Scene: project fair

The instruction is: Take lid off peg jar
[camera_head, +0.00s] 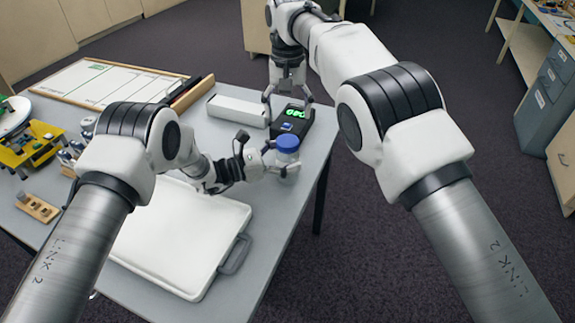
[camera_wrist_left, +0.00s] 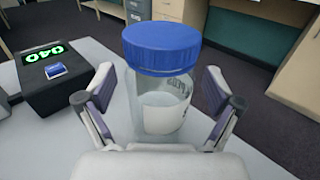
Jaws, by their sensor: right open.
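The peg jar (camera_head: 287,164) is a clear jar with a blue lid (camera_head: 287,143), standing upright near the right edge of the grey table. In the left wrist view the jar (camera_wrist_left: 162,108) still has its lid (camera_wrist_left: 161,47) on, and a pale label shows low on the glass. My left gripper (camera_head: 272,159) is open around the jar's body, its fingers (camera_wrist_left: 161,100) on either side with visible gaps to the glass. My right gripper (camera_head: 287,101) is open and empty, pointing down above the table behind the jar. The jar's contents cannot be made out.
A black box with a green display (camera_head: 294,120) stands just behind the jar, under my right gripper. A long white box (camera_head: 238,110) lies to its left. A large white tray (camera_head: 185,235) covers the front table. A board (camera_head: 105,84) and a yellow stand (camera_head: 30,150) are farther left.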

